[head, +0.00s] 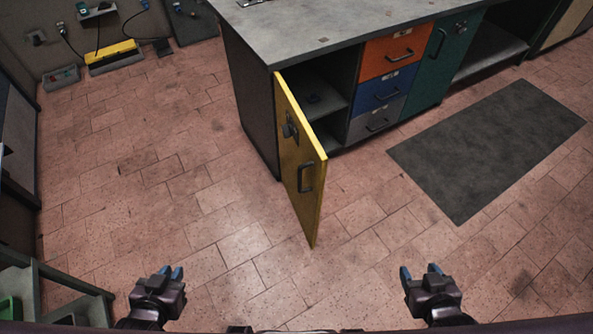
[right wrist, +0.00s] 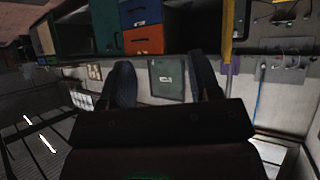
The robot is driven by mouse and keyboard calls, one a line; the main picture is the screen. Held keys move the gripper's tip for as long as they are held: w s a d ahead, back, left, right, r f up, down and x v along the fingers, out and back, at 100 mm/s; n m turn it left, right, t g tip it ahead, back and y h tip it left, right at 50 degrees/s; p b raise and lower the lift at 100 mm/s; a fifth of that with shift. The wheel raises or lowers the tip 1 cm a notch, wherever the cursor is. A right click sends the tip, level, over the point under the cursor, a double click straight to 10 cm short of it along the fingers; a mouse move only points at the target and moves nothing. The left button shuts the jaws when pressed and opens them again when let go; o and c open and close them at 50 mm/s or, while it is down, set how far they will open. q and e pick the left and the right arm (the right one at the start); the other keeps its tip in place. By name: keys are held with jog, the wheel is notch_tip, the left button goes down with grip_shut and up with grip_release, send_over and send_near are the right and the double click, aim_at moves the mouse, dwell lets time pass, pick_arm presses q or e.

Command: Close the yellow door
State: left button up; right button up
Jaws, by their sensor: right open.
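The yellow door (head: 301,165) hangs open at the left end of the workbench cabinet, swung out toward me. It has a dark bar handle (head: 306,178) and a lock fitting higher up. The compartment behind it shows a shelf with a small dark item. In the right wrist view the door shows as a thin yellow strip (right wrist: 227,32). My left gripper (head: 171,272) is low at the left of the head view, away from the door, its fingers apart. My right gripper (head: 420,271) is low at the right, open and empty, also apart from the door; its fingers show in the right wrist view (right wrist: 165,82).
The workbench (head: 310,30) also has orange (head: 395,52), blue (head: 384,88) and grey drawers and a green door (head: 435,60). A dark mat (head: 490,145) lies on the floor at right. Shelving stands at lower left. The tiled floor before the door is clear.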

pick_arm(q)
jog(key=w+d+h, duration=0.1)
jog(key=w, duration=0.1)
jog(key=w+d+m+t+h+b, duration=0.1)
jog(key=w+d, duration=0.1)
jog(key=w, duration=0.1)
jog(key=w+d+b, duration=0.1)
jog(key=w+d, duration=0.1)
jog(key=shift+w+d+f+m+t+h, duration=0.2)
jog(key=shift+d+f+m+t+h, duration=0.1)
jog(key=shift+f+h, duration=0.1)
grip_shut()
jog(key=w+d+f+m+g+h+b, duration=0.3)
jog(key=w+d+m+h+b, duration=0.5)
jog(key=w+d+h, duration=0.6)
jog(key=w+a+f+m+g+b, duration=0.1)
jog(key=w+a+m+g+b, duration=0.25)
jog(key=w, duration=0.45)
jog(key=b+x, duration=0.1)
jog(key=x, duration=1.3)
pick_arm(e)
notch_tip(320, 180, down, 10)
jog(key=a+n, duration=0.1)
jog(key=n, duration=0.1)
jog(key=shift+w+g+y, duration=0.3)
jog(key=shift+w+g, duration=0.1)
pick_arm(q)
jog(key=shift+f, duration=0.15)
